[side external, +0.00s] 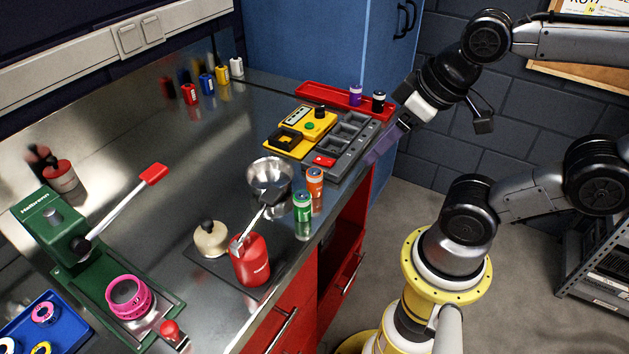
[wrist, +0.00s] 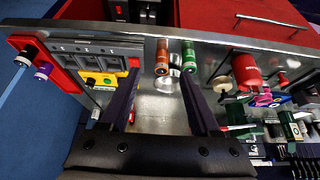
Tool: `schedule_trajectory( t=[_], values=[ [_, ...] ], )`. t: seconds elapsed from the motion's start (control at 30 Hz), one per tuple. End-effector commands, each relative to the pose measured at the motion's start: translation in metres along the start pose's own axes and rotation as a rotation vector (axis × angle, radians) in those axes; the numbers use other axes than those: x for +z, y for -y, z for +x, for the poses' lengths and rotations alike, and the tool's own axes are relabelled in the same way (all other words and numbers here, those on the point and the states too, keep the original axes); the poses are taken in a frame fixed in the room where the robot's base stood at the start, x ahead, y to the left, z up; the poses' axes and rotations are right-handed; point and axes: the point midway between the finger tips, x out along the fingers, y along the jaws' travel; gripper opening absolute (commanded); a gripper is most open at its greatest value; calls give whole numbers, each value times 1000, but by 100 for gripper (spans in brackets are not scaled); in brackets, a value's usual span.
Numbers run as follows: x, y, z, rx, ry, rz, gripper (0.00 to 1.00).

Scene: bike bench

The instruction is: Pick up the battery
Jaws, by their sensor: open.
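Several batteries stand upright. An orange one (side external: 315,182) and a green one (side external: 303,205) are near the bench's front edge. A purple one (side external: 356,95) and a black one (side external: 378,100) are on the red tray at the back. In the wrist view the orange battery (wrist: 162,57) and green battery (wrist: 189,57) appear beyond the fingertips, and the purple battery (wrist: 43,72) and black battery (wrist: 25,58) at the left. My gripper (side external: 382,146) is open beside the bench edge near the charger; it also shows in the wrist view (wrist: 159,82). Nothing is between its fingers.
A yellow-and-grey charger (side external: 345,142) with empty slots sits by the red tray (side external: 318,91). A metal bowl (side external: 268,172), a red can (side external: 250,262) and a green press (side external: 65,235) stand nearer. Bare bench lies behind the bowl.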

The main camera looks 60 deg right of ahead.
Motion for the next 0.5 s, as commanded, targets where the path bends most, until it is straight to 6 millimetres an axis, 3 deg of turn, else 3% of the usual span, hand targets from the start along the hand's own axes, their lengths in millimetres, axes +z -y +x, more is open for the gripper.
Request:
schedule_trajectory(
  t=[0.03, 0.1, 0.5],
  values=[
    [0, 0, 0, 0, 0, 0, 65],
    [0, 0, 0, 0, 0, 0, 76],
    [1, 0, 0, 0, 6, 77, 76]
  ],
)
